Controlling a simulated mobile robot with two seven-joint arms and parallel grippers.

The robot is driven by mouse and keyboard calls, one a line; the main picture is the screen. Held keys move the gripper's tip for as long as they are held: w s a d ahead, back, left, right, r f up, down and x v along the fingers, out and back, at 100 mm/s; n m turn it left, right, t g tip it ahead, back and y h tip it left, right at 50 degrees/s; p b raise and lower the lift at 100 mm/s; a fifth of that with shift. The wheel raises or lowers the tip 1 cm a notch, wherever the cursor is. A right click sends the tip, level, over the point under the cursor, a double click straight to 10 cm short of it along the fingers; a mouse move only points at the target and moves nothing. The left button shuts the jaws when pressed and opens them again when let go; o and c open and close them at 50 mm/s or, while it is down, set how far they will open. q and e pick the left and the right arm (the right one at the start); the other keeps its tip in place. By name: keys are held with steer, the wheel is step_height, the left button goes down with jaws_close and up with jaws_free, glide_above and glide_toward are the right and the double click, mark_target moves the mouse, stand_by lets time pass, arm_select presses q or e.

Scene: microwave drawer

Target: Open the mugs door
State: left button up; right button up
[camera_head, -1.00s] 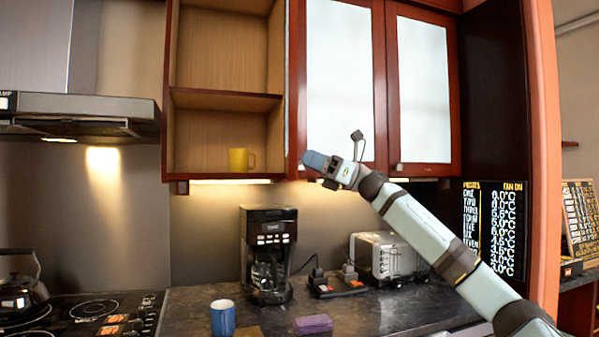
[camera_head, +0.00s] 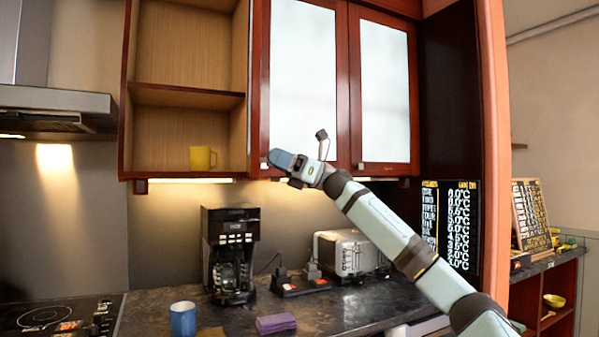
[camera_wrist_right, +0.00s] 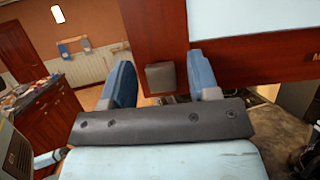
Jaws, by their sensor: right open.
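The wall cabinet has two doors with dark red frames and frosted panes, a left door (camera_head: 303,75) and a right door (camera_head: 384,95); both look shut. A label starting with "M" shows partly on the door frame (camera_wrist_right: 270,60) in the right wrist view. My right gripper (camera_head: 279,160) is at the lower left corner of the left door. It is open. In the right wrist view a small grey knob (camera_wrist_right: 160,76) sits between its two blue fingers, with gaps on both sides. My left gripper is not in view.
Space before the doors is clear except for my arm.

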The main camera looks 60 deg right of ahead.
arm_select(q)
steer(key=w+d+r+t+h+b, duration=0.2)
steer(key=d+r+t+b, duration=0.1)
steer(key=b, duration=0.4)
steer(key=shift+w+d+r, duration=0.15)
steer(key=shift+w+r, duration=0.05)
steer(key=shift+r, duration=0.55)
arm_select(e)
steer(key=v, duration=1.3)
